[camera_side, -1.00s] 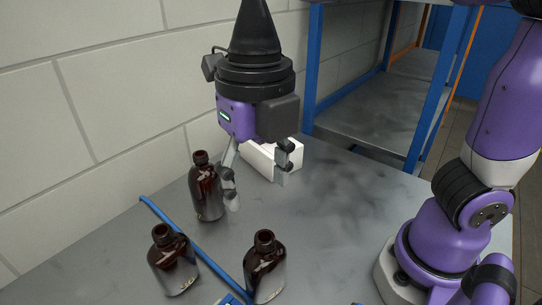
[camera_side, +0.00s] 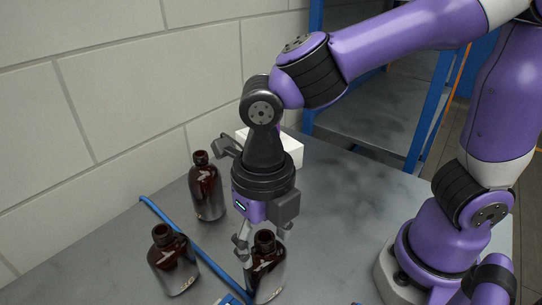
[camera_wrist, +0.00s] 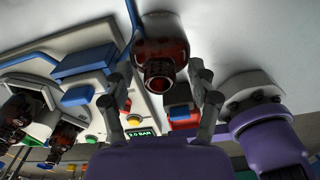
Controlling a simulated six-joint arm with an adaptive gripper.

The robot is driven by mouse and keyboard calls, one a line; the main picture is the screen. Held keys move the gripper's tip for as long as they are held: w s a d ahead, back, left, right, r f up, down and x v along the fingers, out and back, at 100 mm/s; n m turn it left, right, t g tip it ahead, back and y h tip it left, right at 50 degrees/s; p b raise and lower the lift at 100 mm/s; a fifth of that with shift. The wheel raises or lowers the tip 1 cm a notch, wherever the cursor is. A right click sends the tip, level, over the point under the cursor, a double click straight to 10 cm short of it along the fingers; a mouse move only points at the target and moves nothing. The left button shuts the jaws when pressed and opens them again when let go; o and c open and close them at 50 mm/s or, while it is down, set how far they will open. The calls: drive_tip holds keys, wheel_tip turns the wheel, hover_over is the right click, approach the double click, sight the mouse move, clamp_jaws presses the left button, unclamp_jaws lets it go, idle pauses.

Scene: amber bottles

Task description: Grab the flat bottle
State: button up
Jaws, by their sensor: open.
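Three dark amber bottles stand upright on the grey table in the side view: a taller one (camera_side: 207,192) at the back, one at front left (camera_side: 172,264) and one at front right (camera_side: 266,272). I cannot tell for sure which is the flat one. My gripper (camera_side: 263,238) is open and points down at the front right bottle, with its fingers around the neck area. In the wrist view a bottle (camera_wrist: 160,50) lies between the two open fingers of my gripper (camera_wrist: 160,88), its mouth facing the camera. Any contact is unclear.
A white box (camera_side: 290,151) sits at the back behind my gripper. A blue strip (camera_side: 190,244) runs between the bottles. A block wall borders the left, a blue-framed shelf (camera_side: 360,124) the back right. The wrist view shows a panel with buttons (camera_wrist: 107,124).

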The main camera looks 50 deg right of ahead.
clamp_jaws()
